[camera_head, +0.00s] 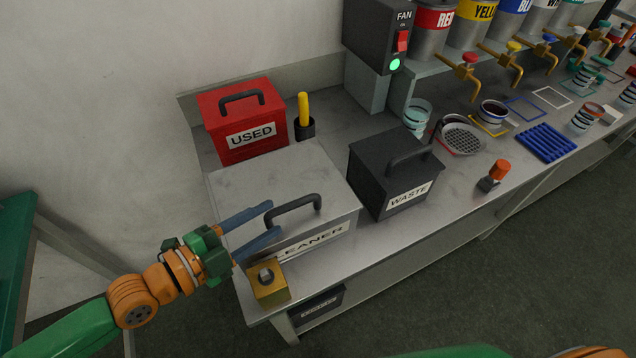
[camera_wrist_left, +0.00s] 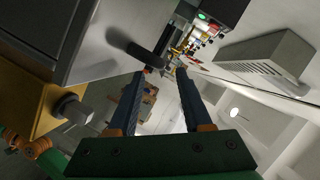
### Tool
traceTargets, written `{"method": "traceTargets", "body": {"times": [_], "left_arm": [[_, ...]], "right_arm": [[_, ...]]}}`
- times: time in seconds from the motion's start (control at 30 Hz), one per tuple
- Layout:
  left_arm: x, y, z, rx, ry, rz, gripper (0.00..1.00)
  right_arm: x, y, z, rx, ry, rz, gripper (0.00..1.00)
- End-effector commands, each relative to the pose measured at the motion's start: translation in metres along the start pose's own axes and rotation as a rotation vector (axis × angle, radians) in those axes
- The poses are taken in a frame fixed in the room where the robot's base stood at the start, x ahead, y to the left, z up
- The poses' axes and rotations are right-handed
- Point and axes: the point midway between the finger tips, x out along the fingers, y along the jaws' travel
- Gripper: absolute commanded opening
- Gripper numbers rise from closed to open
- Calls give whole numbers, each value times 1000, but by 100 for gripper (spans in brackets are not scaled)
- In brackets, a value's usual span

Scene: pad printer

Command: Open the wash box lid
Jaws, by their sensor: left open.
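The wash box, a grey metal box (camera_head: 330,242) labelled as cleaner, stands at the near left of the bench. Its lid (camera_head: 265,172) lies flat and looks closed. A dark bar handle (camera_head: 305,199) sits near the lid's front edge; it also shows in the left wrist view (camera_wrist_left: 135,47). My left gripper (camera_head: 274,218) is open, its two blue fingers reaching over the box's left part toward the handle. In the left wrist view the handle lies just ahead of the fingertips (camera_wrist_left: 160,71), nearer the left finger; contact is unclear. My right gripper is out of view.
A yellow block with a grey knob (camera_head: 270,287) stands at the box's near left corner, close under my gripper. A red used box (camera_head: 225,140) stands behind and a black waste box (camera_head: 370,180) to the right. A cup with a yellow handle (camera_head: 304,127) is behind the lid.

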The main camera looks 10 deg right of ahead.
Motion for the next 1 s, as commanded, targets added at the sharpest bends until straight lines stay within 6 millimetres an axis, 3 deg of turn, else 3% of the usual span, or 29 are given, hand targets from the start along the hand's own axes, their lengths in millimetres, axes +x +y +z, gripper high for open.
{"method": "traceTargets", "body": {"times": [0.17,0.6,0.93,1.0], "left_arm": [[7,-2,0,-2,-1,-2,50],[66,-1,0,-2,0,-1,50],[71,0,0,0,-1,0,50],[71,0,0,0,-1,0,31]], "right_arm": [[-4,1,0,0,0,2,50],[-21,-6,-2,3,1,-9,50],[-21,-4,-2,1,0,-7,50],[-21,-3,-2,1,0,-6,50]]}}
